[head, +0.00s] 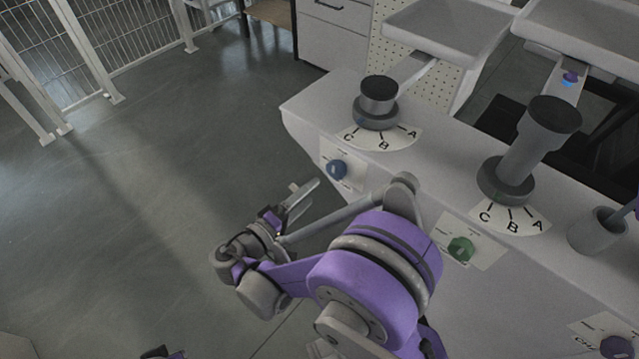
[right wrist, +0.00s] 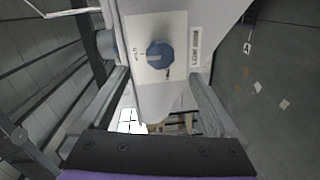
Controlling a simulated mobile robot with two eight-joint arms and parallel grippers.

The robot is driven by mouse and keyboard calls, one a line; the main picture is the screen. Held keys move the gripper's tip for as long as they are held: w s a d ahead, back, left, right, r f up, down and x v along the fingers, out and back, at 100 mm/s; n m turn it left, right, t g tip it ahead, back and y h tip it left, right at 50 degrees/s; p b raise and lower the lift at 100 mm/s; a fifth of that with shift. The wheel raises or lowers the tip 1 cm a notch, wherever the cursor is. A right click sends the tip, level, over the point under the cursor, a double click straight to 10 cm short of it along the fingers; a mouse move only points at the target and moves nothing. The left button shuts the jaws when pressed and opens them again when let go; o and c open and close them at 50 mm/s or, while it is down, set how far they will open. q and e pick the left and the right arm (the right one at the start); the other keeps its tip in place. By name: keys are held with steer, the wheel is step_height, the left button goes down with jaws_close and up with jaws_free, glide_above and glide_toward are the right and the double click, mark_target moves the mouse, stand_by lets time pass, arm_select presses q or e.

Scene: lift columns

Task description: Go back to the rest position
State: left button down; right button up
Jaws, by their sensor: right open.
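My right gripper (head: 303,193) is open and empty. It is in front of the cabinet's near face, at its left end, just left of the blue knob (head: 337,169). In the right wrist view the two fingers stand apart and the blue knob (right wrist: 160,55) on its white plate shows beyond them, not held. My purple right arm reaches up from the bottom of the head view and hides part of the cabinet front. My left gripper cannot be made out.
The grey cabinet (head: 300,104) carries a short column (head: 379,95) and a taller, tilted-looking column (head: 540,140), each beside an A-B-C scale. A green knob (head: 461,248) and a grey cup (head: 597,231) lie right. The floor (head: 150,190) left is clear, up to a white fence (head: 110,50).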

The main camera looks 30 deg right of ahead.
steer(key=shift+s+a, duration=0.25)
steer(key=shift+a, duration=0.3)
